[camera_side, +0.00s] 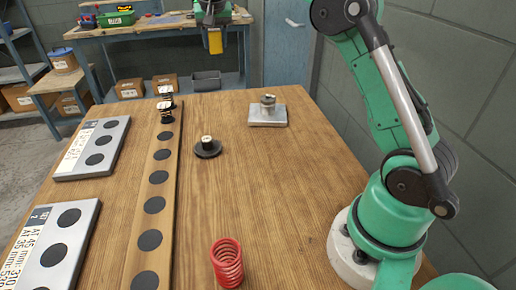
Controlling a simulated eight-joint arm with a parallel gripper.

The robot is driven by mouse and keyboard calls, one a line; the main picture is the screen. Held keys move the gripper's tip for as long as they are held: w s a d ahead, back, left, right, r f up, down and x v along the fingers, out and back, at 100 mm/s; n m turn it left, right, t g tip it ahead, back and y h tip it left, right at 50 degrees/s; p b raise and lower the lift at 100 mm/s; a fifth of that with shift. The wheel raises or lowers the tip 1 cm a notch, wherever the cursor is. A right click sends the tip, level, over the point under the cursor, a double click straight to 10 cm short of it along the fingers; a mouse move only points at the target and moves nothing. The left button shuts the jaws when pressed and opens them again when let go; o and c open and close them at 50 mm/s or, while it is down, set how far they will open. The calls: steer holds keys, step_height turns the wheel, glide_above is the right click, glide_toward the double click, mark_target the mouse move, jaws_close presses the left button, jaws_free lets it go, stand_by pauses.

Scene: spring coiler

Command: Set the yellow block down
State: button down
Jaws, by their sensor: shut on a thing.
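The yellow block (215,41) is small and upright, and it hangs in the air beyond the far edge of the wooden table as seen in the side view. My gripper (214,27) is above it and shut on its upper part. The fingers are small and partly hidden from this distance. Clear space shows beneath the block, and it touches nothing below.
The wooden table (258,200) holds a red spring (227,262), a black round base with a peg (208,147), and a metal plate with a post (267,112). A wooden strip with black discs (155,190) and grey plates (95,148) lie left. The table's centre right is clear.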

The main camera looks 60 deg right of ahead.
steer(key=s+d+r+m+g+h, duration=0.1)
steer(key=s+d+m+g, duration=0.25)
steer(key=s+m, duration=0.85)
steer(key=m+g+y, duration=0.1)
steer(key=m+g, duration=0.2)
steer(key=m, duration=0.3)
glide_above(313, 152)
steer(key=a, duration=0.1)
step_height(313, 152, down, 2)
steer(key=f, duration=1.3)
steer(key=w+f, duration=0.1)
steer(key=f, duration=0.5)
steer(key=shift+f, duration=0.2)
steer(key=shift+f, duration=0.1)
steer(key=shift+c, duration=2.3)
jaws_free()
